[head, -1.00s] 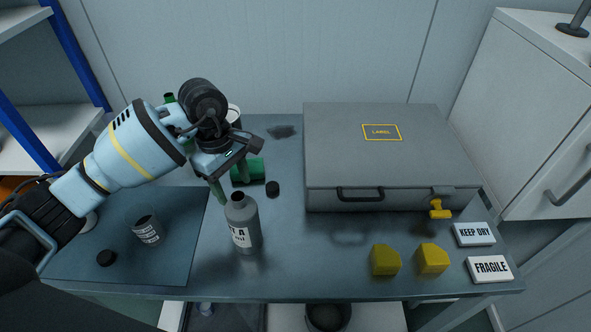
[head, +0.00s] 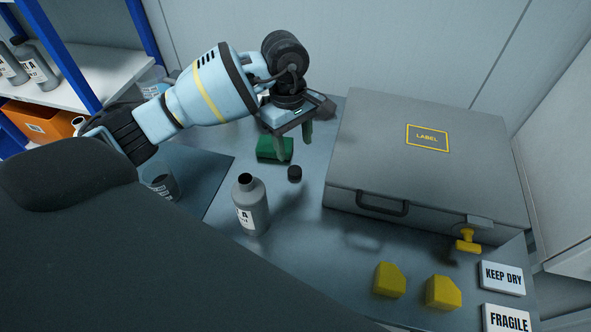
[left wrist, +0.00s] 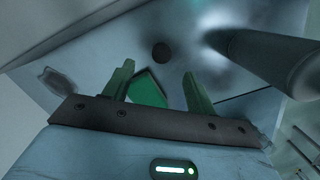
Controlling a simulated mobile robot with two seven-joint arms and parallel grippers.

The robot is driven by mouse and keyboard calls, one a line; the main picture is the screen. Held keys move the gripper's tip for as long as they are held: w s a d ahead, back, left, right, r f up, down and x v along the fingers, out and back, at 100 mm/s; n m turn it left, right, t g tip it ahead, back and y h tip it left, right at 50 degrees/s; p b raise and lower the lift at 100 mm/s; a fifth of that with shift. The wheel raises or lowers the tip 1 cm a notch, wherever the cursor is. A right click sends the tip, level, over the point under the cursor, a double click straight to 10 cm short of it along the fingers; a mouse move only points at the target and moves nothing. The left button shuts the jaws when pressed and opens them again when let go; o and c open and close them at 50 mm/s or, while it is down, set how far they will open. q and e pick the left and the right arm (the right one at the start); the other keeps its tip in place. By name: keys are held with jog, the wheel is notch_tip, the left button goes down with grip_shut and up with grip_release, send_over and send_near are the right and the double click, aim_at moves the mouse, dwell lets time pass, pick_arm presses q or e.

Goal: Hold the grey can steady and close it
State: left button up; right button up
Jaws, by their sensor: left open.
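The grey can (head: 252,208), bottle-shaped with a white label, stands upright on the table with its narrow mouth uncovered. It also shows at the right of the left wrist view (left wrist: 268,58). A small black cap (head: 294,173) lies on the table to the right of and behind the can; it also shows in the left wrist view (left wrist: 161,53). My left gripper (head: 294,139) is open and empty, above and behind the cap, apart from can and cap. Its two green fingers (left wrist: 158,76) point down at the table. My right gripper is not visible.
A green block (head: 274,149) lies behind the cap. A large grey case (head: 380,150) fills the right side. Yellow blocks (head: 389,280) and white signs (head: 503,277) lie at the front right. A grey cup (head: 160,182) stands on the dark mat (head: 212,172), partly hidden.

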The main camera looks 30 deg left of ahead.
aim_at(295, 170)
pick_arm(q)
jog(key=shift+d+f, duration=0.1)
jog(key=shift+f, duration=1)
jog(key=shift+s+d+f+p, duration=0.1)
jog(key=shift+s+f+p, duration=0.1)
jog(key=shift+f, duration=1.1)
jog(key=shift+s+f+p, duration=0.1)
jog(key=shift+f+p, duration=0.05)
jog(key=shift+f, duration=1.15)
jog(key=c, duration=1.1)
